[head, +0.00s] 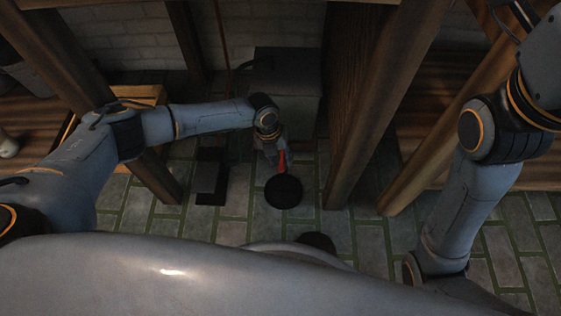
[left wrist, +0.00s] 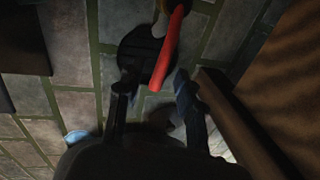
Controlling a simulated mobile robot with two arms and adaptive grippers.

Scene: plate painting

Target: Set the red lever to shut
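The red lever (head: 282,160) stands over a round black base (head: 283,191) on the tiled floor. My left gripper (head: 271,150) reaches down right beside the lever. In the left wrist view its two fingers (left wrist: 153,84) are apart, with nothing clamped. Whether a finger touches the lever I cannot tell. My right arm comes down at the right, but its gripper is out of view.
A dark box-like cabinet (head: 287,82) stands behind the lever. A thick wooden post (head: 365,110) rises close to the right of it. A dark flat object (head: 210,177) lies on the floor to the left. Open tiled floor (head: 232,205) surrounds the base.

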